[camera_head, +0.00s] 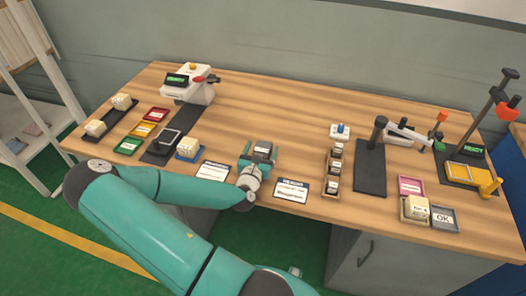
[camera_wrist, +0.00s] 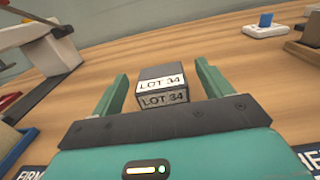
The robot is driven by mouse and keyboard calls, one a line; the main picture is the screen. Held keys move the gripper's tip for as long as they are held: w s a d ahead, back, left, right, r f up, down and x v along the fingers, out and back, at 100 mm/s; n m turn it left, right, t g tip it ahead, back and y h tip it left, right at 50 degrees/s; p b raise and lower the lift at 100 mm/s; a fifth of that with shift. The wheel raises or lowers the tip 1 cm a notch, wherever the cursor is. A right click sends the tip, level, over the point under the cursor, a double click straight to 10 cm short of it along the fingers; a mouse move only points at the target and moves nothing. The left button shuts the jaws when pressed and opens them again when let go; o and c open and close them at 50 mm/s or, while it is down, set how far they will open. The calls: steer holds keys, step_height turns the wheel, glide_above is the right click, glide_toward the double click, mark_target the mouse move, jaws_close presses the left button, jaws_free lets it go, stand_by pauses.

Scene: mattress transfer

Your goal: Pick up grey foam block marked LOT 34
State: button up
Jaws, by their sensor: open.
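The grey foam block marked LOT 34 (camera_wrist: 160,86) sits on the wooden table between the two fingers of my gripper (camera_wrist: 161,85) in the wrist view. Its label reads LOT 34 on both the top and the near face. The fingers stand apart on its left and right, with a visible gap on each side. In the head view the block (camera_head: 263,147) shows at the end of my gripper (camera_head: 260,156), near the middle of the table. Its lower part is partly hidden by my gripper.
White placards (camera_head: 291,191) lie near the table's front edge on both sides of my arm. A white device (camera_head: 190,85) stands at the back left. A column of small blocks (camera_head: 334,170) and a dark stand (camera_head: 370,168) are to the right. The table behind the block is clear.

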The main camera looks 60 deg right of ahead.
mark_target(264, 143)
steer(key=d, duration=0.3)
steer(key=shift+w+d, duration=0.3)
steer(key=shift+c, duration=0.5)
steer(key=c, duration=1)
steer(key=shift+o, duration=0.2)
steer(key=shift+r, duration=0.15)
